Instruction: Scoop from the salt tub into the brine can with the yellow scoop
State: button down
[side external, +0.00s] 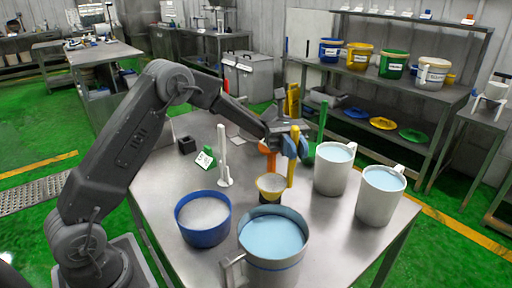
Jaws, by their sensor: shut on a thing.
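My gripper (289,146) is shut on the yellow scoop (293,171), whose handle stands upright between the fingers. The scoop's lower end is close to a small yellow-rimmed vessel (271,184) with pale contents; I cannot tell whether they touch or are one piece. A blue tub (205,237) with white, grainy contents stands at front left and may be the salt tub. A large grey can (275,271) with pale blue liquid and a side handle stands at the front. Two pale jugs with similar liquid, one nearer the middle (331,178) and one at right (377,208), stand right of my gripper.
A white upright tool (223,160), a green label block (205,157) and a small black block (187,145) are on the steel table (165,200). A green upright handle (321,122) stands behind my gripper.

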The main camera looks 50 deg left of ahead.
jog(key=shift+s+d+r+m+t+y, duration=0.55)
jog(key=shift+s+d+m+t+y, duration=1.15)
jog(key=shift+s+d+m+y, duration=1.55)
jog(key=shift+s+d+f+m+t+y, duration=0.55)
jog(key=shift+s+d+f+t+y, duration=0.9)
jog(key=shift+s+d+f+t, duration=1.1)
jog(key=w+a+r+n+g+h, duration=0.2)
jog(key=w+a+n+g+h, duration=0.1)
jog(key=w+g+h, duration=0.1)
jog(key=w+a+r+n+g+h, duration=0.3)
jog(key=w+g, duration=0.3)
jog(key=w, duration=0.2)
jog(key=shift+a+h, duration=0.5)
jog(key=shift+h, duration=0.4)
